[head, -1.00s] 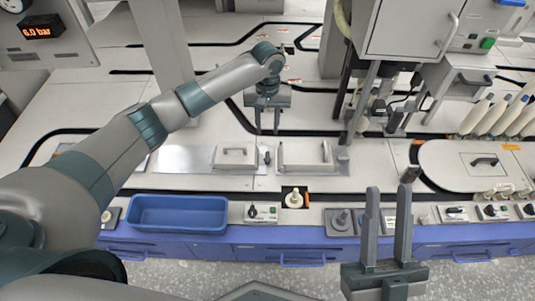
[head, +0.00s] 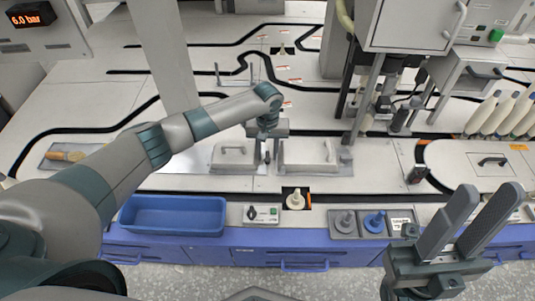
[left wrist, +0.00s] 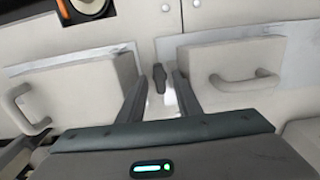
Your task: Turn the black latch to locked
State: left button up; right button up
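The small black latch (left wrist: 159,76) shows in the left wrist view between two pale lids, its handle pointing nearly straight up and down in that picture. In the head view it is mostly hidden by my left gripper (head: 267,158), which points down over the gap between the lids. The left fingers are apart, one on each side of the latch; I cannot tell whether they touch it. The left lid (head: 228,160) and right lid (head: 306,158) each carry a grey handle. My right gripper (head: 487,190) is open and empty at the lower right.
A blue bin (head: 173,201) stands at the front left. A switch box (head: 262,214) and a cream bobbin (head: 295,200) are in front of the lids. A grey tray (head: 342,233) holds a blue-based piece (head: 374,222). A cabinet on legs (head: 412,25) rises behind, to the right.

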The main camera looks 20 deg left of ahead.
pick_arm(q)
grip_shut()
dwell(0.4)
